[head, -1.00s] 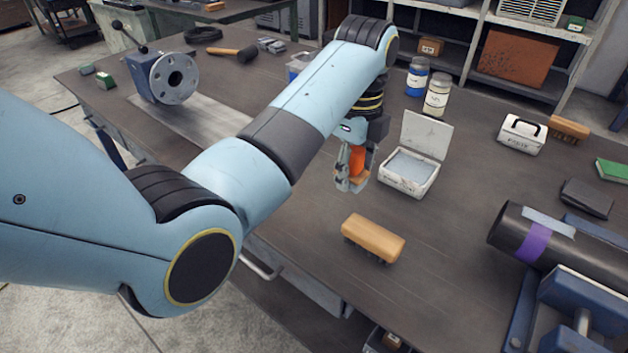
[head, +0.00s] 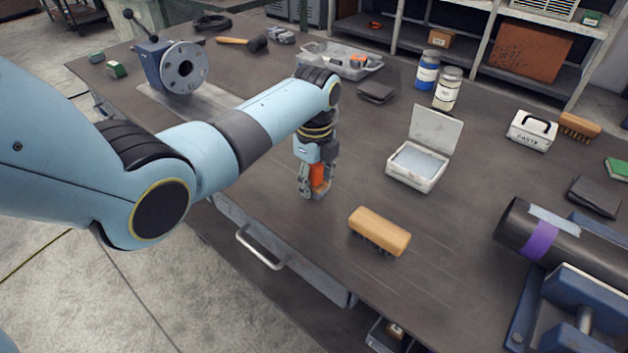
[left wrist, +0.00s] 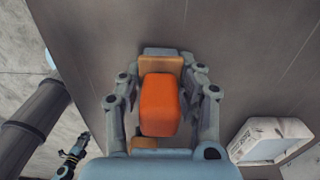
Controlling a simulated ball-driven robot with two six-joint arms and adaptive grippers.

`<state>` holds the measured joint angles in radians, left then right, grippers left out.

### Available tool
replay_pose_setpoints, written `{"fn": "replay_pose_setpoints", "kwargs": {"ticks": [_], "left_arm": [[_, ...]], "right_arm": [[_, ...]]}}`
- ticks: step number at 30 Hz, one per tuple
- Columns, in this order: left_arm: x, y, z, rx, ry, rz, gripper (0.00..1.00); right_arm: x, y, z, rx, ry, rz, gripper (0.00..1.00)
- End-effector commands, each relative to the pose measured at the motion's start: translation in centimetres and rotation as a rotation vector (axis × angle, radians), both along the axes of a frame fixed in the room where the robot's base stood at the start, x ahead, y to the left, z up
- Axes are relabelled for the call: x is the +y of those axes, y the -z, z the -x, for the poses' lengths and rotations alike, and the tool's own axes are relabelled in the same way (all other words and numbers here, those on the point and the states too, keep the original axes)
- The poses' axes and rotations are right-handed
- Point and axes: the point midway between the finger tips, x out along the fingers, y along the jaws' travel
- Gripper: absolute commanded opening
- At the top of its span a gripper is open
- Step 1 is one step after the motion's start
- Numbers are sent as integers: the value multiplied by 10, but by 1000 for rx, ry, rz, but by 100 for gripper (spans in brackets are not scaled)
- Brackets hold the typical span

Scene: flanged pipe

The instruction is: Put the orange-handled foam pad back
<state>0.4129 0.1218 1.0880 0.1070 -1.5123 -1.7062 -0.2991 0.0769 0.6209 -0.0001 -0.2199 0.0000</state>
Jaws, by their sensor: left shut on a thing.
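The orange-handled foam pad (head: 317,174) is held in my left gripper (head: 315,190), low over the front part of the bench. In the left wrist view the orange handle (left wrist: 159,104) sits between the two fingers of the left gripper (left wrist: 160,100), with the tan foam (left wrist: 160,64) showing at its far end. I cannot tell whether the foam touches the bench top. An open white box (head: 416,165) with a pale pad inside stands to the right of the gripper; it also shows in the left wrist view (left wrist: 268,139).
A wooden brush (head: 379,231) lies right of the gripper near the front edge. A grey tray (head: 340,62) with items, a dark folded cloth (head: 376,92) and two jars (head: 437,80) stand behind.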

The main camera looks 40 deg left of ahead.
Motion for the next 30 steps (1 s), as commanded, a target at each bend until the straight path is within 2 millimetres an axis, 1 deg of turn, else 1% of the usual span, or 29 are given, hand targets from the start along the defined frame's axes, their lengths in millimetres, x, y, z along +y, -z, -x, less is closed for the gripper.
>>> {"fn": "replay_pose_setpoints", "kwargs": {"ticks": [5,6,11,12,19,22,26,30], "left_arm": [[0,3,0,1,0,0,5],[0,3,0,1,0,0,36],[0,3,0,1,0,0,57],[0,3,0,1,0,0,58],[0,2,0,1,0,0,58],[0,-5,0,-2,0,0,58],[0,-26,-1,-3,0,-1,58],[0,-59,-1,-4,-1,-1,58]], "right_arm": [[1,2,2,3,0,-1,19],[1,2,2,3,0,-1,19],[0,1,2,3,0,0,19],[0,1,2,3,0,0,19],[-2,1,2,3,-1,2,19],[-3,-1,2,3,0,3,19],[-4,-4,2,3,-1,5,19],[-5,-6,2,3,-1,5,19]]}}
